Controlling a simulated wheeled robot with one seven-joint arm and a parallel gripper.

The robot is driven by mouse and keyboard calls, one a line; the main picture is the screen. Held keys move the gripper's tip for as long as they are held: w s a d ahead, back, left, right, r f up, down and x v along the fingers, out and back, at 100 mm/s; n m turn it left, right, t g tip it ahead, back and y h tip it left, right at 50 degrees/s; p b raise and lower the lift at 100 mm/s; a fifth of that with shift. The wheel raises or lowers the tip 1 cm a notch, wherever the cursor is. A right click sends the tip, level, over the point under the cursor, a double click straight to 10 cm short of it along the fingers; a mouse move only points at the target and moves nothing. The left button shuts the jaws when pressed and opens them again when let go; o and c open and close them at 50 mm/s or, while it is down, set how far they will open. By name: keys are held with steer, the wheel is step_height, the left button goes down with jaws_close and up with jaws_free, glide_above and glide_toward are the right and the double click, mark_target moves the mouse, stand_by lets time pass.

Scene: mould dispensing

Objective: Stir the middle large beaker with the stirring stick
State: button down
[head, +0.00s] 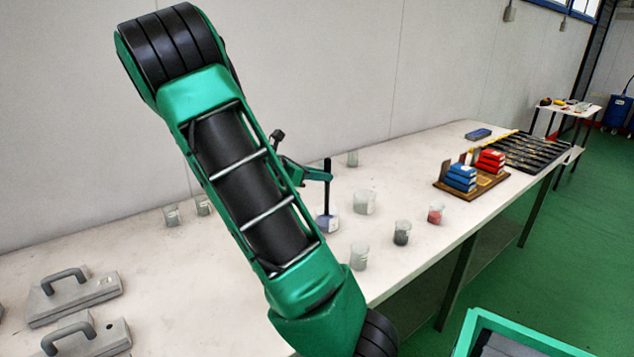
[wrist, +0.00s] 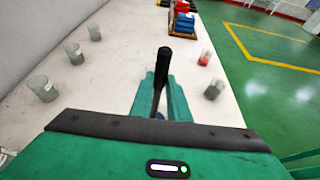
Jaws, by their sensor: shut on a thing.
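My gripper (head: 326,176) is shut on the black stirring stick (head: 327,191), which stands upright. In the wrist view the stick (wrist: 161,72) rises between the green fingers (wrist: 160,100). In the head view its lower end meets a glass beaker with blue contents (head: 327,223) and appears to be inside it. The tip is hard to see. A large clear beaker (head: 365,202) stands just right of it. I cannot tell from the pictures which beaker is the middle large one.
Small beakers with dark (head: 402,233) and red (head: 436,214) contents and a clear one (head: 360,257) stand nearby. More glass stands left (head: 171,216) and behind (head: 352,158). A wooden rack (head: 448,188) with blue and red boxes is further right. Grey handled blocks (head: 75,297) lie front left.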

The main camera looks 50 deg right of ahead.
steer(key=shift+r, duration=2)
step_height(320, 180, up, 6)
steer(key=shift+s, duration=0.1)
